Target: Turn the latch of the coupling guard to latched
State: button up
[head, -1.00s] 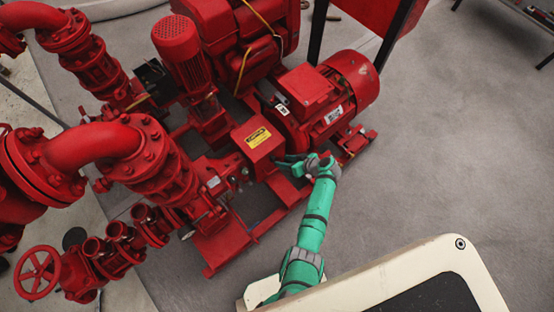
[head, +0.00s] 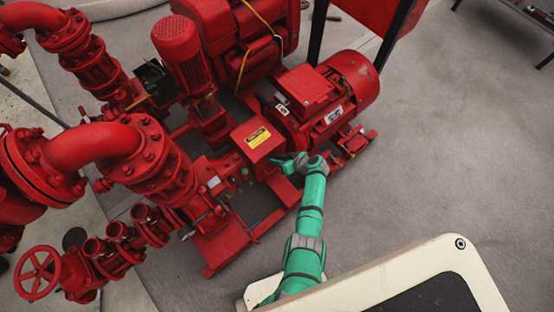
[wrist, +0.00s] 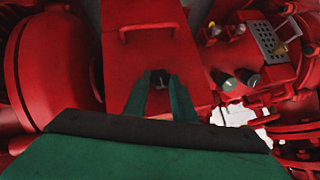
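The coupling guard (head: 262,150) is a red box with a yellow label, between the pump and the red motor. In the wrist view the guard (wrist: 140,55) has a red handle bar (wrist: 148,28) across its face. The latch (wrist: 162,78) is a small dark knob with a pale mark on the guard, below the handle. My gripper (head: 277,160) is at the near side of the guard. In the wrist view its green fingers (wrist: 160,88) are apart, with the latch between their tips. I cannot tell whether they touch it. The latch is too small to make out in the head view.
The motor (head: 322,98) stands right of the guard. Red pipes and flanges (head: 155,165) and a handwheel (head: 37,272) are at left. The wrist view shows knobs and a perforated plate (wrist: 275,42) at upper right. Open grey floor (head: 440,150) lies to the right.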

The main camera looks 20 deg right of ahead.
jog(key=shift+d+m+y, duration=0.2)
jog(key=shift+m+y, duration=0.1)
dwell(0.4)
jog(key=o, duration=1.1)
jog(key=shift+c, duration=0.2)
jog(key=v, duration=1)
jog(key=shift+s+d+r, duration=0.2)
jog(key=shift+d+r, duration=0.05)
